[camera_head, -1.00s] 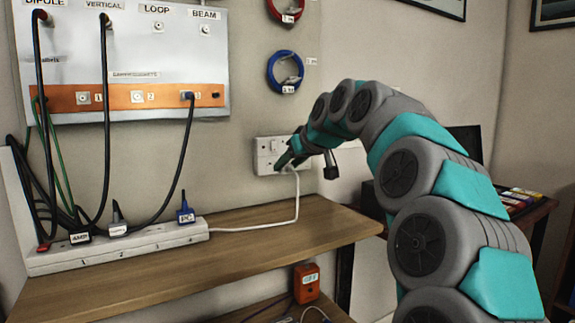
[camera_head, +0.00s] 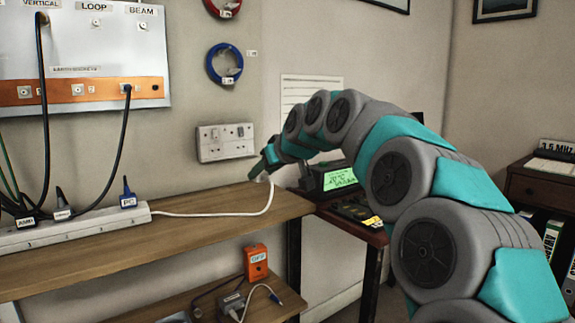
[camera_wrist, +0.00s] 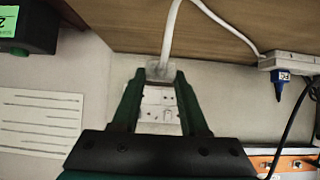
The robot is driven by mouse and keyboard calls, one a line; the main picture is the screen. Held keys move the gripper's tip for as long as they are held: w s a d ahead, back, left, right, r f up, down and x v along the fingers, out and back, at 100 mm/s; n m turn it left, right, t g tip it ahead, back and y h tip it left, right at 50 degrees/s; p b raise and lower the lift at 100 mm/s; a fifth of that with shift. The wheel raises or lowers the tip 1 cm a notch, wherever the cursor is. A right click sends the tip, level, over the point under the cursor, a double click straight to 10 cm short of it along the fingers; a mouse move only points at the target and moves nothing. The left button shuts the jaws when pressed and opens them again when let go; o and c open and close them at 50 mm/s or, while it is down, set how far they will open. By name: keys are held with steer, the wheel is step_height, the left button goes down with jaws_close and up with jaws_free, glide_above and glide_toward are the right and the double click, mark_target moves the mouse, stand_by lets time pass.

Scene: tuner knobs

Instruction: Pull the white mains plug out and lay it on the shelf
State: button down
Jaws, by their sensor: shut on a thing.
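The white mains plug (camera_wrist: 158,72) is between the fingertips of my gripper (camera_wrist: 160,82) in the wrist view, which shows the scene upside down. My gripper is shut on it. In the head view my gripper (camera_head: 260,170) is above the right end of the wooden shelf (camera_head: 205,235), and the plug is mostly hidden there. The plug is out of the white wall socket (camera_head: 225,142), which is behind and left of it. Its white cable (camera_head: 220,213) runs down onto the shelf and left to the power strip.
The white power strip (camera_head: 75,230) with several plugs lies along the left of the shelf. The shelf's right part is clear apart from the cable. A device with a green screen (camera_head: 335,178) stands to the right. An orange box (camera_head: 256,262) sits on a lower shelf.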

steer(key=shift+a+f+b, duration=0.15)
steer(key=shift+f+b, duration=0.25)
steer(key=shift+f, duration=0.35)
steer(key=shift+f+b, duration=1.1)
steer(key=shift+f, duration=1.4)
steer(key=shift+f+b, duration=0.3)
steer(key=shift+f, duration=0.35)
steer(key=c, duration=0.7)
jaws_free()
steer(key=shift+r, duration=0.15)
steer(key=shift+r+p, duration=0.6)
steer(key=shift+r, duration=0.75)
steer(key=o, duration=0.6)
